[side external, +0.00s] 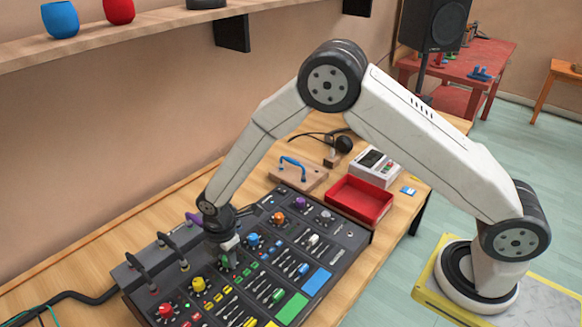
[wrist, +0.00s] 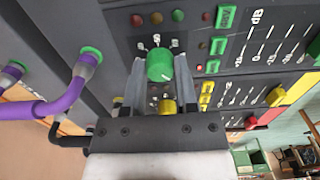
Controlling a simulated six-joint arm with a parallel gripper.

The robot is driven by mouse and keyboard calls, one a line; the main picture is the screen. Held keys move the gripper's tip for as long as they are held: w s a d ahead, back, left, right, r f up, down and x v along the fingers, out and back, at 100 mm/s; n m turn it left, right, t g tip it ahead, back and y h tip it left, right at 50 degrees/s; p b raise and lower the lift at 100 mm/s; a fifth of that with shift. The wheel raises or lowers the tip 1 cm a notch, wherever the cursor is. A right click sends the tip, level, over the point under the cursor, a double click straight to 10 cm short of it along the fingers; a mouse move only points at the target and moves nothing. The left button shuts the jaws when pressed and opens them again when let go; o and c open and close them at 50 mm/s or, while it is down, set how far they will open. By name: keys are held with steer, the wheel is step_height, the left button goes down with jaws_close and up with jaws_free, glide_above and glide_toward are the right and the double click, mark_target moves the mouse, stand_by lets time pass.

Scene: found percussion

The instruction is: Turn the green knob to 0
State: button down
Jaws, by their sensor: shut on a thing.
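The green knob (wrist: 160,66) stands on the dark mixing console (wrist: 110,50), between my two fingertips in the wrist view. My gripper (wrist: 160,68) is shut on it, one finger on each side. A short white mark shows near the knob's lower right edge. Small white scale marks lie around it, too blurred to read surely. In the side external view my gripper (side external: 228,250) points down onto the console (side external: 345,243), and the green knob is mostly hidden beneath it.
A yellow knob (side external: 198,284) and a blue knob (side external: 253,239) flank my gripper. Purple cable (wrist: 55,100) and several plugs stand along the console's back edge. A red tray (side external: 372,185) and a wooden board with a blue handle (side external: 292,163) lie beyond the console.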

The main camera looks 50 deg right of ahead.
stand_by(0.3)
steer(key=shift+c, duration=1.9)
jaws_free()
steer(key=shift+r, duration=3.9)
steer(key=shift+d, duration=0.1)
steer(key=s+d+r+m+t, duration=0.1)
steer(key=s+d+r+m, duration=0.2)
steer(key=s+d+m, duration=0.5)
steer(key=s+d+r+m+t, duration=0.1)
steer(key=s+d+r+m, duration=0.3)
steer(key=s+d+m, duration=0.4)
steer(key=shift+s+d+r+m+t, duration=0.15)
steer(key=shift+s+d+m+t, duration=0.3)
steer(key=shift+m, duration=0.65)
